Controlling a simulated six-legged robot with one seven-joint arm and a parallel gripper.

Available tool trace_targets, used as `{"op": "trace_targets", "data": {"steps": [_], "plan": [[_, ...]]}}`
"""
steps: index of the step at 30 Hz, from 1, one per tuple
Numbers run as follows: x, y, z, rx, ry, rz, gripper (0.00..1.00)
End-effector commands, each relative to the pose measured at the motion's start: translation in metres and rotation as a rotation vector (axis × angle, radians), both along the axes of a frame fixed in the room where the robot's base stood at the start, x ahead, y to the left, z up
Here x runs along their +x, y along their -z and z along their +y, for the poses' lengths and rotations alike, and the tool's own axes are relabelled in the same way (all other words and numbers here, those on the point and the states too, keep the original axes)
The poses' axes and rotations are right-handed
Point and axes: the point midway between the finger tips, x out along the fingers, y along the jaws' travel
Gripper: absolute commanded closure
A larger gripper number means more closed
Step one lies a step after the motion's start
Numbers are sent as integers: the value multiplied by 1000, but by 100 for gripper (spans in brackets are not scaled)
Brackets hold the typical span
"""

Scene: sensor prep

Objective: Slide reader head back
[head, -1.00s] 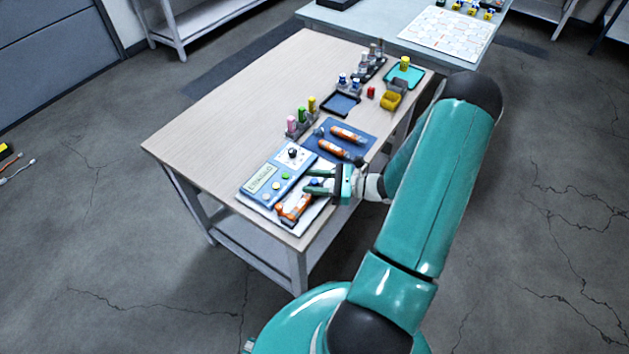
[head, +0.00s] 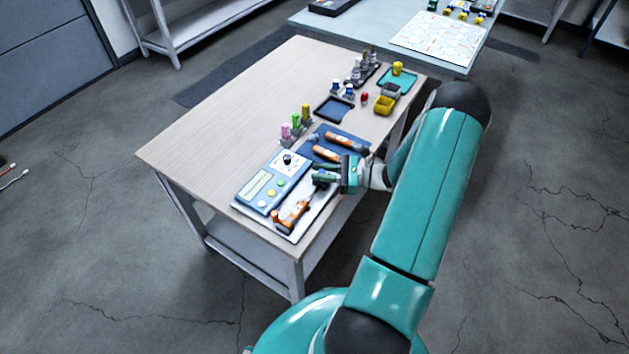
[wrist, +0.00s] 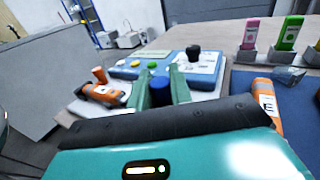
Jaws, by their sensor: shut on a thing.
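My gripper (head: 322,177) is low over the white base plate beside the blue reader unit (head: 262,188). In the wrist view, my two green fingers (wrist: 160,90) are shut on a blue knob (wrist: 161,93), which I take to be the handle of the reader head. In the head view, the fingers mostly hide the knob and a dark part below it. An orange sensor (head: 291,213) lies at the near end of the white plate (head: 313,213); it also shows left of my fingers in the wrist view (wrist: 102,95).
Pink, green and yellow vials (head: 296,121) stand in holders left of the mat. A dark tray (head: 334,108) and a yellow bin (head: 384,105) are farther back. The table's left side is bare.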

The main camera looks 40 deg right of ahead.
Motion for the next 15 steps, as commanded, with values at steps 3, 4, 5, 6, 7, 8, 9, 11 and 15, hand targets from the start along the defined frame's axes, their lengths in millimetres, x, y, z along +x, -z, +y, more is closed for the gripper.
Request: {"op": "trace_targets", "data": {"steps": [3,4,5,6,7,8,9,11,15], "plan": [[2,0,-5,-3,4,0,100],[2,0,-5,-3,4,-1,100],[2,0,-5,-3,5,-1,100],[2,-1,-5,-3,6,-1,100],[2,-1,-6,-4,6,-2,100],[2,-1,-6,-5,7,-1,100],[2,-1,-6,-5,8,-2,100],[2,-1,-6,-5,9,-2,67],[2,0,-5,-4,7,0,59]]}}
